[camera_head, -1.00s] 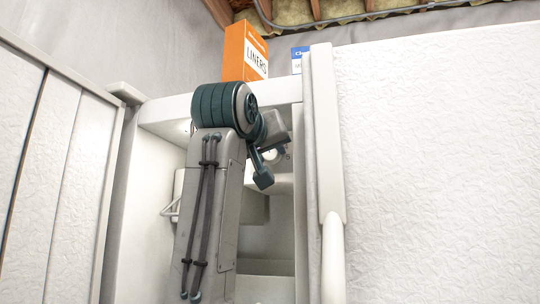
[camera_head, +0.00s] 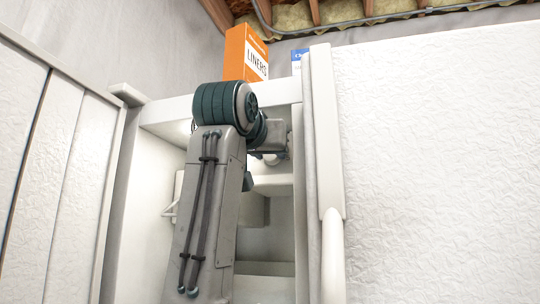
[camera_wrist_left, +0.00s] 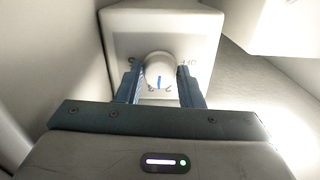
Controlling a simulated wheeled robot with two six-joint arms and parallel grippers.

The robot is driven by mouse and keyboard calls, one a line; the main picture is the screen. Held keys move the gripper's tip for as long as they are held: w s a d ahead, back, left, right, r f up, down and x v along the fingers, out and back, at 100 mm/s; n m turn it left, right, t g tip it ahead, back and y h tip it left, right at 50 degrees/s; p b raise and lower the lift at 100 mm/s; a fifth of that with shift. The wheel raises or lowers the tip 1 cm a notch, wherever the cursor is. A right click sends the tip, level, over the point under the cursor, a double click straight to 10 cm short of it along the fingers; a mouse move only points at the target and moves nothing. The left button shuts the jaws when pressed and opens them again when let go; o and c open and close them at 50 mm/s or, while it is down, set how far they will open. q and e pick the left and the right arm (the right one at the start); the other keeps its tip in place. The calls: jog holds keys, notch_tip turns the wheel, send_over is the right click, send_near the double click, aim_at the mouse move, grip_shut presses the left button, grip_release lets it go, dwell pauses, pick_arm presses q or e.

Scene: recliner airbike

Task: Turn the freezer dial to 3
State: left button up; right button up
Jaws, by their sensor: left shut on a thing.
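The freezer dial (camera_wrist_left: 159,68) is a round white knob with a blue mark, on a white control box (camera_wrist_left: 203,32) in the left wrist view. My left gripper (camera_wrist_left: 160,85) is shut on the dial, with one blue finger on each side of it. Small digits show just below the knob, too small to read surely. In the head view my left arm reaches into the open freezer compartment (camera_head: 266,240), and its wrist hides most of the dial area. My right gripper is not in view.
The open white door (camera_head: 430,160) with its handle (camera_head: 332,250) stands close to the right of my left arm. Another white door panel (camera_head: 60,170) is at the left. An orange liners box (camera_head: 246,55) and a blue-and-white box (camera_head: 299,60) stand on top.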

pick_arm(q)
jog(key=shift+m, duration=0.7)
jog(key=shift+f+m+b, duration=0.1)
jog(key=shift+m+b, duration=0.25)
jog(key=shift+m, duration=0.35)
jog(key=o, duration=0.5)
jog(key=shift+o, duration=0.2)
jog(key=shift+s, duration=0.1)
jog(key=shift+b+v, duration=1.2)
jog(key=shift+v, duration=1.25)
